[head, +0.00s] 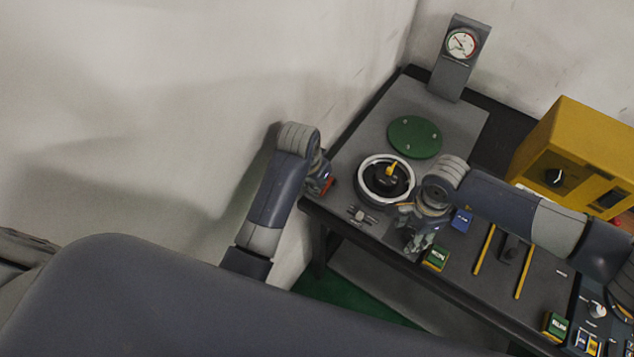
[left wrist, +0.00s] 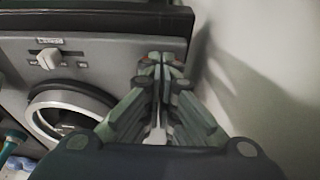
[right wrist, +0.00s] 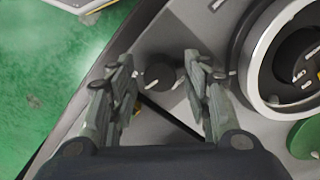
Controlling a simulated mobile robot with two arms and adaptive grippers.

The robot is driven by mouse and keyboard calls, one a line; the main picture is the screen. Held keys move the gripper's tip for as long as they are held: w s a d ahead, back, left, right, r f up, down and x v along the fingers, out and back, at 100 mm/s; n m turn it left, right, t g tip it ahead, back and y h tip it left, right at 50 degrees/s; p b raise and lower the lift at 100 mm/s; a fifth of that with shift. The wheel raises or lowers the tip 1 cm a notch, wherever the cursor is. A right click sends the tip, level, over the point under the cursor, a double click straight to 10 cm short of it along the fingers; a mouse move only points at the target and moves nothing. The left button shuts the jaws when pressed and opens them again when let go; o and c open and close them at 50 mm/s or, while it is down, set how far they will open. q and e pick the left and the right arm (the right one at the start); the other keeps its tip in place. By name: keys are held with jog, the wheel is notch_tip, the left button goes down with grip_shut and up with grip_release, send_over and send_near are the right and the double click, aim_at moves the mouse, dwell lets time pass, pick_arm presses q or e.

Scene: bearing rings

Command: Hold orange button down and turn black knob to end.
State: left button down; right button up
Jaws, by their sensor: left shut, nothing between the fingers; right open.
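My left gripper (left wrist: 160,62) is shut and empty, with its tips at the panel edge in the left wrist view. In the head view it is at the bench's left corner (head: 322,180). Small reddish-orange spots show at the fingertips; I cannot tell whether they belong to the orange button, which is otherwise hidden. My right gripper (right wrist: 158,62) is open. In the right wrist view a round black knob (right wrist: 158,74) with a white mark lies between its spread fingers, with gaps visible on both sides. In the head view the right gripper (head: 415,238) is over the bench's front edge and hides this knob.
A white-rimmed black dial (head: 386,180) with a yellow piece sits between the arms. Near it are a small slider (head: 362,215) and a green disc (head: 415,137). A gauge (head: 462,44) stands behind. A yellow box (head: 580,150) with another black knob is at right.

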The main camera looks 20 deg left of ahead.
jog(key=c, duration=0.7)
jog(key=shift+c, duration=0.2)
